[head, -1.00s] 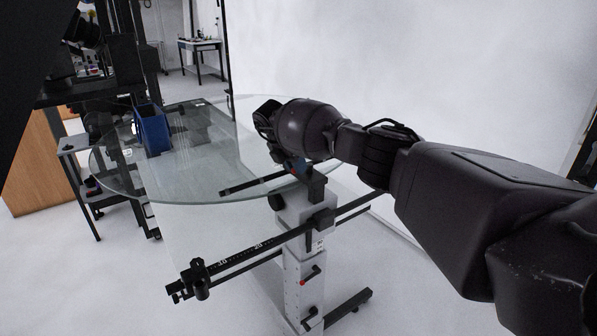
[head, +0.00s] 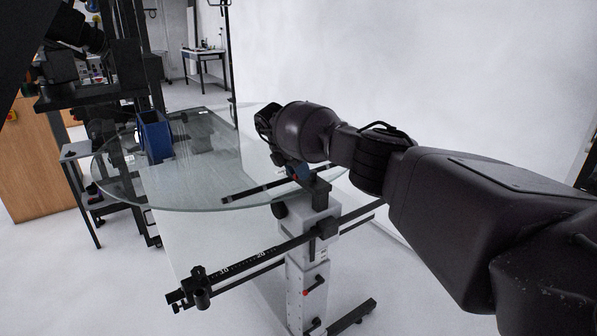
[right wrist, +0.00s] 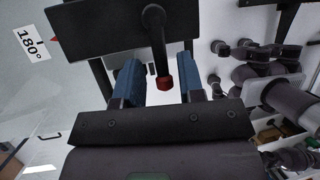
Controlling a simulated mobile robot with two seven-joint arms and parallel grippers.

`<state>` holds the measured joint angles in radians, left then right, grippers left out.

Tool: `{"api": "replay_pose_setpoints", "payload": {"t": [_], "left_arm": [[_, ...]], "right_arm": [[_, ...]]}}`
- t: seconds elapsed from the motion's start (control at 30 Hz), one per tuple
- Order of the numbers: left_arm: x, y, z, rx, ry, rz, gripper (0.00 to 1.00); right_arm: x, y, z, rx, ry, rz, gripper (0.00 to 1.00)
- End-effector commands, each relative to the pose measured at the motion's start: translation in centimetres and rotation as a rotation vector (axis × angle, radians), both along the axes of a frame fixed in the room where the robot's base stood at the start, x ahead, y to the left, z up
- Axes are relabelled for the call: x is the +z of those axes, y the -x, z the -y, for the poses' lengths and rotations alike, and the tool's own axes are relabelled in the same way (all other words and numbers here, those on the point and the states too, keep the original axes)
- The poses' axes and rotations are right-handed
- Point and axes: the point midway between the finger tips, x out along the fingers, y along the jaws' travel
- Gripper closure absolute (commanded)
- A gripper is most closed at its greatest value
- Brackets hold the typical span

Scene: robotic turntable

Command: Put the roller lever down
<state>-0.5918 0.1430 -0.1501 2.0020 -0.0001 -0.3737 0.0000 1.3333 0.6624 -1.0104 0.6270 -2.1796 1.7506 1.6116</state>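The roller lever is most likely the black lever with a red tip (right wrist: 164,82) in the right wrist view. It stands between the two blue fingers of my right gripper (right wrist: 159,82), with a gap visible on each side. The fingers are apart and do not appear to touch it. In the head view my right gripper (head: 288,168) is over the near right edge of the glass turntable (head: 195,198), by the top of the white stand (head: 308,226). The gripper partly hides the lever there; only a small red spot shows. My left gripper is not in view.
A black rail with a scale (head: 245,266) crosses the stand and sticks out to the left. A blue holder (head: 154,138) stands at the turntable's left side. A dark plate (right wrist: 120,27) lies close beyond the fingers, beside a "180°" label (right wrist: 29,44).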

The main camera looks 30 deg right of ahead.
Motion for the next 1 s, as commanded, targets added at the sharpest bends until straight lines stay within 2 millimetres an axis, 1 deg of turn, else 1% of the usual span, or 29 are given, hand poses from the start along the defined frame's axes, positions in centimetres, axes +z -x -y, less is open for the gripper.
{"api": "replay_pose_setpoints", "payload": {"t": [0.23, 0.37, 0.47, 0.57, 0.8, 1.0], "left_arm": [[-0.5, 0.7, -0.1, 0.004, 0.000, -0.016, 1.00], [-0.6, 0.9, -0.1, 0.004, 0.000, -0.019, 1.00], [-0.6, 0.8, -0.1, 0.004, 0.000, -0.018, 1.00], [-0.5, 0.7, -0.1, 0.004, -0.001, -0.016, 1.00], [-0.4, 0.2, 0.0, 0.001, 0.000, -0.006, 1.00], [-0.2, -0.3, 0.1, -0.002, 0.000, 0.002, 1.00]], "right_arm": [[-0.2, 0.1, 0.0, -0.001, 0.000, -0.004, 0.60], [0.2, 0.0, -0.1, 0.000, 0.000, -0.003, 0.60], [1.1, -0.2, -0.5, 0.000, 0.001, -0.003, 0.60], [2.6, -0.4, -1.2, 0.002, 0.001, -0.002, 0.60], [6.5, -1.1, -3.0, 0.000, 0.001, -0.002, 0.60], [8.7, -1.4, -3.9, 0.000, 0.000, -0.003, 0.60]]}}
